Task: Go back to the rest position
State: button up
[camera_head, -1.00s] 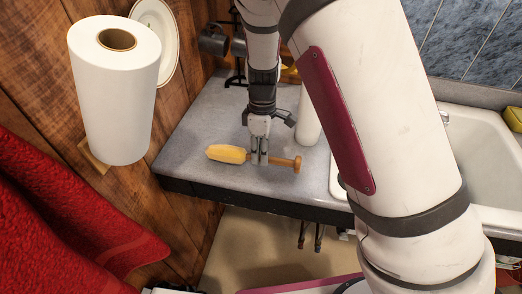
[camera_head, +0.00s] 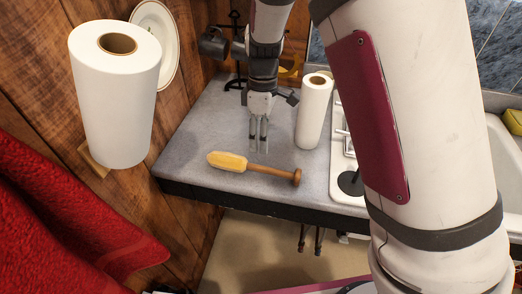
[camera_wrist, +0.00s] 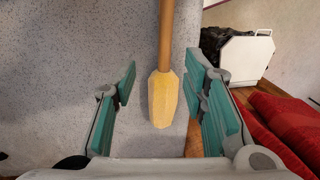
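A tool with a pale yellow faceted head and a brown wooden handle (camera_head: 228,161) lies on the grey counter (camera_head: 200,135), near its front edge, its knobbed end to the right. My gripper (camera_head: 258,146) points down above the counter, apart from the tool and just behind its handle in the head view. In the wrist view my gripper (camera_wrist: 160,85) has its teal-padded fingers spread wide. The tool's yellow head (camera_wrist: 163,100) shows beyond and between them, with nothing held.
A paper roll (camera_head: 314,110) stands on the counter right of my gripper, close by. A white sink (camera_head: 505,165) is at right. A large paper towel roll (camera_head: 115,100) and a red towel (camera_head: 60,210) hang at left. Dark mugs (camera_head: 213,43) hang behind.

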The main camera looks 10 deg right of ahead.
jog(key=s+d+r+m+t, duration=0.1)
jog(key=s+d+r+m, duration=0.15)
jog(key=r, duration=0.35)
jog(key=s+d+r+m+t+y, duration=0.1)
jog(key=s+d+r+m, duration=0.15)
jog(key=r, duration=0.35)
jog(key=s+d+r+m+t, duration=0.1)
jog(key=s+d+r, duration=0.1)
jog(key=s+r, duration=0.35)
jog(key=s+d+r+m+t, duration=0.2)
jog(key=s+m, duration=0.2)
jog(key=s, duration=0.1)
jog(key=s+d+r+m+t+h, duration=0.1)
jog(key=s+d+r+m+t, duration=0.1)
jog(key=s, duration=0.4)
jog(key=shift+s+d+r+m+t, duration=0.15)
jog(key=shift+d+r+m+t, duration=0.2)
jog(key=shift+d+m, duration=0.5)
